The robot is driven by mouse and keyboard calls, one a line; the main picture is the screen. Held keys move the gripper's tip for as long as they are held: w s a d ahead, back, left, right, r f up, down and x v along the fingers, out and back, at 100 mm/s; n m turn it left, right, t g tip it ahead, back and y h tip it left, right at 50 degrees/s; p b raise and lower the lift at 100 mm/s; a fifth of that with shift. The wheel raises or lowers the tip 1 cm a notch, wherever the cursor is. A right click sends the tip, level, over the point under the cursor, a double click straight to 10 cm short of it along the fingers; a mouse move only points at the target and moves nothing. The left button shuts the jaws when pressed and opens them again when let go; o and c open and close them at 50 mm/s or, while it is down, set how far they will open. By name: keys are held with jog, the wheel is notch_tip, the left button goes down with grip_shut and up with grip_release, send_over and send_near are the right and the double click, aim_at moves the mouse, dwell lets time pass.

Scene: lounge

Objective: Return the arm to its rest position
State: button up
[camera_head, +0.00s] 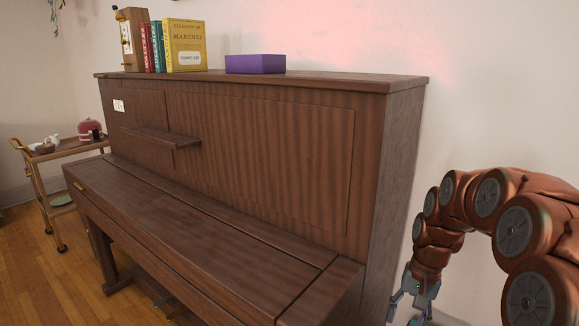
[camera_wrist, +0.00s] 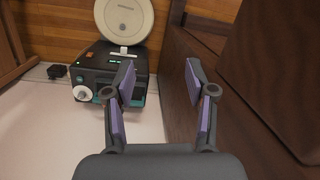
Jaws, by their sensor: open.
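My arm (camera_head: 500,210) shows at the right of the head view, bent over and down beside the piano's right side. My gripper (camera_head: 408,303) hangs at its end near the bottom edge, pointing down. In the wrist view my gripper (camera_wrist: 157,85) has its two purple-padded fingers apart, with nothing between them. A dark device with a round cream disc on top (camera_wrist: 112,72) stands beyond the left finger. The brown piano side (camera_wrist: 185,110) lies close by the right finger.
The upright piano (camera_head: 260,150) fills the middle of the head view. Books (camera_head: 185,47) and a purple box (camera_head: 255,64) stand on its top. A wooden cart (camera_head: 60,155) stands at far left. A small black thing (camera_wrist: 57,71) lies left of the device.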

jog(key=s+a+r+n+g+h, duration=0.15)
jog(key=s+a, duration=0.25)
jog(key=s, duration=1)
jog(key=s+a+n, duration=0.3)
jog(key=s+a, duration=0.1)
jog(key=s, duration=1.1)
jog(key=s+p+v, duration=0.2)
jog(key=p+v, duration=1)
jog(key=s+r+p+v, duration=0.1)
jog(key=s+p+v, duration=0.2)
jog(key=p+v, duration=0.9)
jog(key=shift+s+a+r+t, duration=0.15)
jog(key=shift+s+r+t, duration=0.1)
jog(key=shift+s+t, duration=0.15)
